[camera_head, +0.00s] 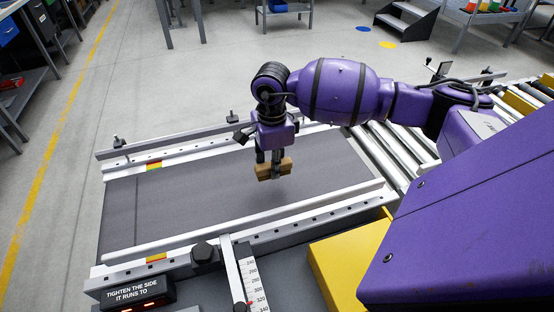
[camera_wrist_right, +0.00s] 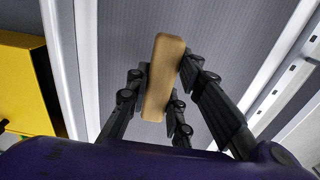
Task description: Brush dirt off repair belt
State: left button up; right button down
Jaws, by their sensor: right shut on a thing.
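My right gripper (camera_head: 275,168) is shut on a tan block-like brush (camera_head: 264,172) over the grey belt. In the right wrist view the brush (camera_wrist_right: 165,78) sits between the black fingers (camera_wrist_right: 162,100), and the belt (camera_wrist_right: 225,50) lies behind it. A shadow shows on the belt below the brush, which appears held above the surface. The grey repair belt (camera_head: 190,200) lies flat between two pale side rails, with a thin dark line across its left part. I cannot make out distinct dirt on it. My left gripper is not in view.
A metal roller conveyor (camera_head: 395,150) joins the belt's right end. A yellow block (camera_head: 345,262) stands at the front right. A sign reading "TIGHTEN THE SIDE IT RUNS TO" (camera_head: 138,293), a black knob (camera_head: 205,255) and a ruler scale (camera_head: 252,285) line the front. Side rails border the belt.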

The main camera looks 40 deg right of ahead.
jog(key=shift+r+p, duration=0.65)
jog(key=shift+r, duration=1.15)
jog(key=shift+a+f, duration=0.1)
